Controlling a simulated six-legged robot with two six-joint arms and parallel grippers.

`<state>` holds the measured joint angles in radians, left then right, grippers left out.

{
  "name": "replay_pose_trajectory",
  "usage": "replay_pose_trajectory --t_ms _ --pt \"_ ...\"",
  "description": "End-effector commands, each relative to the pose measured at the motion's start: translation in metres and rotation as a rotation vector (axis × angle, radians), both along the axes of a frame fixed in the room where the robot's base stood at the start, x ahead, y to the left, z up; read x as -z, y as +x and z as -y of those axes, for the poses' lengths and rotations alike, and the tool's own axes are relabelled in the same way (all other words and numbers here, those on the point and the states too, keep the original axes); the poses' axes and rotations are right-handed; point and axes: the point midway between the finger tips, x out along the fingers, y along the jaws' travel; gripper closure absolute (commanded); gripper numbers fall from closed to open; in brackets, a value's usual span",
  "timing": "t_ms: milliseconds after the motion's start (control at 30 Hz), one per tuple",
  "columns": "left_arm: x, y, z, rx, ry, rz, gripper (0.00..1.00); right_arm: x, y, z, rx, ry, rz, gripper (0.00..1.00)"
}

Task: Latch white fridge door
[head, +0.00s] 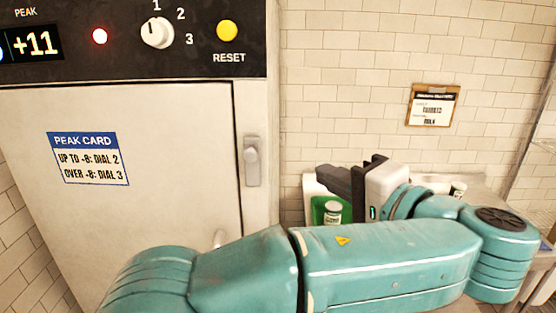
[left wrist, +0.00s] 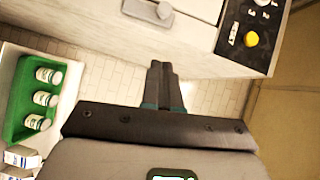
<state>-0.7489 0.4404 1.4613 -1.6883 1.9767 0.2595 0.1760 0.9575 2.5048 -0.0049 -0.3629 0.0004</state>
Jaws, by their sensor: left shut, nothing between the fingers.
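The white fridge door (head: 180,200) fills the left of the head view. A dark seam runs down its right edge; I cannot tell whether it is fully closed. The grey latch (head: 252,160) is on the frame right of that seam, its lever hanging roughly upright. The latch also shows at the top of the left wrist view (left wrist: 150,11). My left gripper (head: 326,180) is right of the latch and apart from it, fingers pointing left. In the left wrist view its fingers (left wrist: 160,72) are together and empty. My right gripper is not in view.
A control panel (head: 130,40) with a dial (head: 157,33) and yellow reset button (head: 227,31) tops the fridge. A green tray (left wrist: 22,90) with white-capped jars sits on a counter beside the fridge. A clipboard (head: 433,105) hangs on the tiled wall.

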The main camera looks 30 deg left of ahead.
Motion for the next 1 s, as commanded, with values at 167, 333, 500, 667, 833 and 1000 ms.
replay_pose_trajectory --t_ms 167,333,500,667,833,1000 --pt "0.001 0.007 -0.017 -0.002 -0.001 -0.002 1.00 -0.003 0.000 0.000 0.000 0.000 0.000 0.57" --pt "0.003 0.020 -0.051 -0.003 0.000 -0.003 1.00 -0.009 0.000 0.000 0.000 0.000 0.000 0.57" --pt "0.006 0.035 -0.085 0.000 -0.001 -0.004 1.00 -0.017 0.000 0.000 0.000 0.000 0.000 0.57" --pt "0.011 0.032 -0.110 0.002 0.000 -0.003 1.00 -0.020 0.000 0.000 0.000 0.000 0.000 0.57" --pt "0.014 0.025 -0.125 0.003 0.000 -0.002 1.00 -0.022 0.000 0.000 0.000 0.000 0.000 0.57" --pt "0.016 0.024 -0.129 0.004 0.000 -0.002 1.00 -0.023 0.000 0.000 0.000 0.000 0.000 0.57"
